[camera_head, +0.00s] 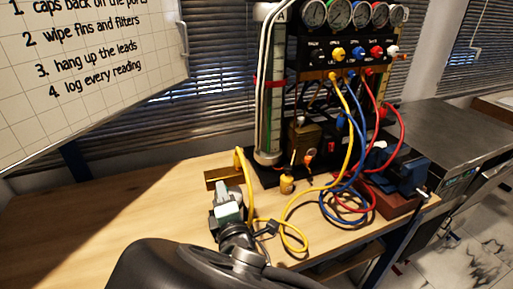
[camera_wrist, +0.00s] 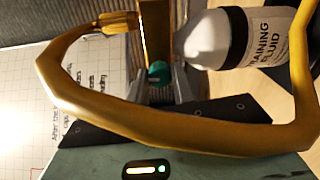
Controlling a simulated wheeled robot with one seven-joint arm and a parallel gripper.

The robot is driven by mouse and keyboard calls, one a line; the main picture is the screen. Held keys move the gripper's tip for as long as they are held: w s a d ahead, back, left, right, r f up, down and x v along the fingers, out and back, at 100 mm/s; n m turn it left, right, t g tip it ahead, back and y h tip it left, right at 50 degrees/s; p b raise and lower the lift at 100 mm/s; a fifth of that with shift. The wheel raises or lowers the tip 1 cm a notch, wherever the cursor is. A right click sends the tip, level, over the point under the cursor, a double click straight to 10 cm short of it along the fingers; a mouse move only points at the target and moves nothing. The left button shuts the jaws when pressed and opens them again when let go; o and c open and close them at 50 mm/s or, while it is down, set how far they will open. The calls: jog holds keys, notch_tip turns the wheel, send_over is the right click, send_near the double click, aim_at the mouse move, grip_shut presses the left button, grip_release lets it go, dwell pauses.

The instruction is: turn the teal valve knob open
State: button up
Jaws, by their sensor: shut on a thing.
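The teal valve knob (camera_wrist: 158,72) is small and round and sits in front of a brass-coloured bar (camera_wrist: 155,30) in the wrist view. My gripper (camera_wrist: 162,84) is shut on the knob, with a grey finger on either side of it. In the head view my gripper (camera_head: 221,190) reaches the brass-coloured piece (camera_head: 215,178) at the back of the wooden bench, left of the gauge stand. The knob is hidden there. I cannot tell how far the knob is turned.
A yellow hose (camera_wrist: 170,138) loops close across the wrist view. A white bottle labelled training fluid (camera_wrist: 240,38) lies right of the knob in that view. The gauge stand (camera_head: 335,85), with yellow, blue and red hoses, stands to the right. The bench's left side (camera_head: 90,225) is clear.

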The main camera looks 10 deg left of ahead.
jog(key=shift+f, duration=0.1)
dwell(0.4)
jog(key=o, duration=1)
